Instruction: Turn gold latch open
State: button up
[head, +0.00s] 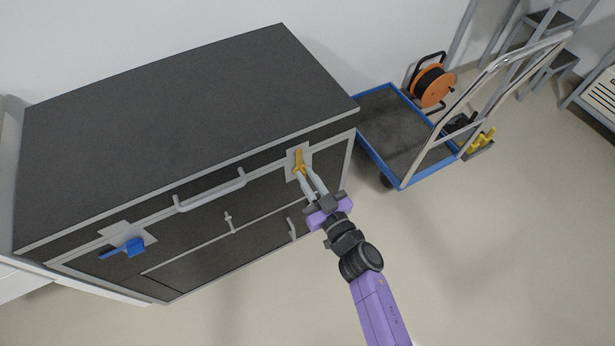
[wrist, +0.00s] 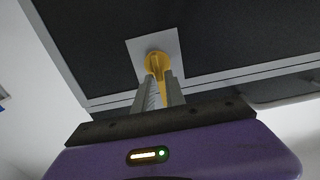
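The gold latch (head: 299,162) sits on a pale square plate at the right end of the dark cabinet's front, near the top. In the wrist view its round hub (wrist: 157,63) is in front of me, and its narrow handle points down from it. My gripper (head: 306,177) reaches up to the latch from below right. In the wrist view my two fingers (wrist: 160,82) stand apart on either side of the handle, with their tips just below the hub. They look open around it; whether either touches it is hard to tell. The handle's lower end is partly hidden.
A blue latch (head: 135,246) is on the cabinet's left. A grey bar handle (head: 210,192) runs between the latches, with a smaller grey handle (head: 229,222) below. A blue-edged trolley (head: 400,135) stands right of the cabinet. The floor at the lower right is clear.

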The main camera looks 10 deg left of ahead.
grip_shut()
dwell(1.1)
jog(key=shift+n, duration=0.3)
jog(key=shift+s+a+f+n+b, duration=0.3)
jog(key=shift+n+b, duration=0.55)
jog(key=shift+n, duration=2)
jog(key=shift+s+a+f+n+b, duration=0.1)
jog(key=shift+a+f+n+b, duration=0.55)
jog(key=shift+n, duration=2.25)
jog(key=shift+s+d+f+n+b, duration=0.15)
jog(key=shift+n+b, duration=0.95)
jog(key=shift+n, duration=1.75)
jog(key=shift+o, duration=2.4)
grip_release()
jog(key=shift+r, duration=0.1)
